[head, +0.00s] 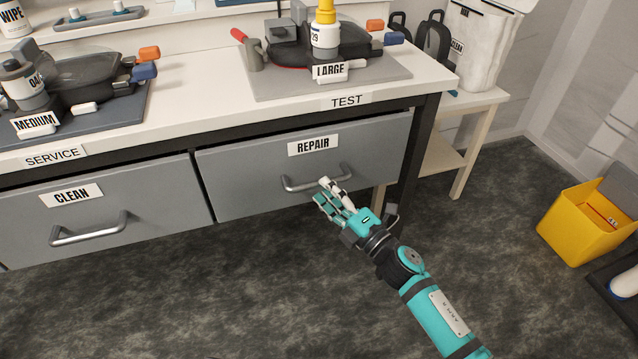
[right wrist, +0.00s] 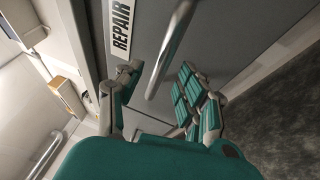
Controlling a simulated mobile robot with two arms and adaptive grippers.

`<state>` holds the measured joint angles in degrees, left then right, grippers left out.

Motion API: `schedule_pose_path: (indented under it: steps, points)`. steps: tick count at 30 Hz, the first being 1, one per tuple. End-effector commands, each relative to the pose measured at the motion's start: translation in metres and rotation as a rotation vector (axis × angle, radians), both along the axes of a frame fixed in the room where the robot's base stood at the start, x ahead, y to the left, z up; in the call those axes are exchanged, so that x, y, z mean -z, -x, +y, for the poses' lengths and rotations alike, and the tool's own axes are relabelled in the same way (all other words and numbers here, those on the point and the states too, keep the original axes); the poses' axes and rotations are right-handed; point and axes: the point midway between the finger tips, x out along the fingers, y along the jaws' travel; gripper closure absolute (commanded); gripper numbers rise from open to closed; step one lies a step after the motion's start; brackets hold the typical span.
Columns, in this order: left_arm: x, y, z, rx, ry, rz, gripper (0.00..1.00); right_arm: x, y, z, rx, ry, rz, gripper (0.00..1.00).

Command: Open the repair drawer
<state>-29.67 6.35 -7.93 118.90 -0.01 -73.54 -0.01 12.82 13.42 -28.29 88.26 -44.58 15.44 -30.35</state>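The repair drawer (head: 255,185) is a grey front under the bench, labelled REPAIR (head: 313,145). It looks shut, flush with the drawer beside it. Its metal bar handle (head: 300,184) runs across the front. My right gripper (head: 326,191) is at the right part of the handle. In the right wrist view the handle (right wrist: 168,50) runs between the spread fingers of my right gripper (right wrist: 157,90), and the fingers look apart from it. The REPAIR label also shows there (right wrist: 121,28). My left gripper is not in view.
The clean drawer (head: 150,200) with its own handle is to the left. The bench top (head: 200,100) holds the medium and large devices on mats. A side table (head: 480,100) stands right of the bench. A yellow bin (head: 572,225) is on the floor at right. The floor before the drawers is clear.

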Motion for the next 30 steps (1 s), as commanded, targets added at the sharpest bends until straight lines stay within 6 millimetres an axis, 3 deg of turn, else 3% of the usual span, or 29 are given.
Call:
schedule_pose_path:
  steps: [6, 17, 26, 30]
  points:
    - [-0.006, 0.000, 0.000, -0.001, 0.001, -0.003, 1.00, -0.005, -0.020, 0.017, 0.000, -0.001, -0.001, 0.62]
    - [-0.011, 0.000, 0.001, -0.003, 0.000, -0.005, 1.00, -0.006, -0.024, 0.021, 0.000, 0.001, 0.001, 0.62]
    - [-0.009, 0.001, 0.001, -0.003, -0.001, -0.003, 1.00, -0.006, -0.024, 0.021, 0.000, 0.000, 0.000, 0.98]
    - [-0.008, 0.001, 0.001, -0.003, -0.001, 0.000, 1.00, -0.006, -0.024, 0.021, 0.000, 0.000, 0.000, 1.00]
